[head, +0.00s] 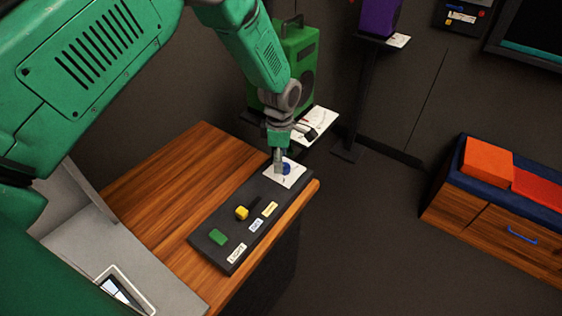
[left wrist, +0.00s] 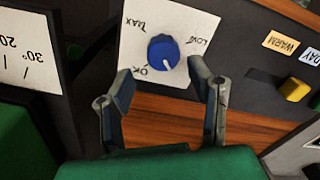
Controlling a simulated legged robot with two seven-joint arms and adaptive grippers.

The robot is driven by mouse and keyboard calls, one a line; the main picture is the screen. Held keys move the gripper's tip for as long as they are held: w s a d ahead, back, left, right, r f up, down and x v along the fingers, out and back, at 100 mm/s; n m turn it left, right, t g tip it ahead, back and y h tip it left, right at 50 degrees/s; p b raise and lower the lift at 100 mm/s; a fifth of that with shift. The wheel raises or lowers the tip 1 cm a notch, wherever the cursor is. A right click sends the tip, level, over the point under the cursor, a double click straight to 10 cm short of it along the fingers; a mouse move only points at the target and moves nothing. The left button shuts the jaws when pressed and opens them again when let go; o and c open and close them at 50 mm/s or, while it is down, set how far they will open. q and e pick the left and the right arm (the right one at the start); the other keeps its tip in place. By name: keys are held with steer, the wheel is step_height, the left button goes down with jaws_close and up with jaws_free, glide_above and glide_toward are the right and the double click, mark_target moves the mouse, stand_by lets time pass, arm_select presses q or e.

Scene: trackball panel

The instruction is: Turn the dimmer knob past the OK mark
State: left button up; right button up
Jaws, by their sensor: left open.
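The blue dimmer knob (left wrist: 163,51) sits on a white plate (left wrist: 188,20) marked MAX, LOW and OK. In the left wrist view its white pointer line faces down and slightly right, just right of the OK mark (left wrist: 147,70). My left gripper (left wrist: 162,80) is open, its two fingers apart on either side below the knob, with nothing between them. In the head view the left gripper (head: 279,165) is over the plate at the far end of the dark panel (head: 235,225), partly hiding the knob (head: 287,169). My right gripper is not in view.
A yellow knob (head: 242,213) and a green block (head: 218,237) sit further along the panel, beside small labels. The panel lies along the wooden table's (head: 165,185) edge. A green box (head: 297,55) and a white-topped stand (head: 318,122) are behind the arm.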

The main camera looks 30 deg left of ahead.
arm_select(q)
steer(key=shift+s+d+f, duration=0.1)
steer(key=shift+d+f, duration=0.05)
steer(key=shift+f, duration=0.35)
steer(key=shift+d+f, duration=0.2)
steer(key=shift+d, duration=0.05)
steer(key=shift+d+f, duration=0.1)
steer(key=shift+d, duration=0.7)
steer(key=shift+a, duration=0.45)
jaws_close()
steer(key=shift+a+f, duration=0.1)
steer(key=shift+a, duration=0.2)
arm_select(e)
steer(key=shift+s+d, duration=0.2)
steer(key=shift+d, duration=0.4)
arm_select(q)
steer(key=shift+d, duration=0.1)
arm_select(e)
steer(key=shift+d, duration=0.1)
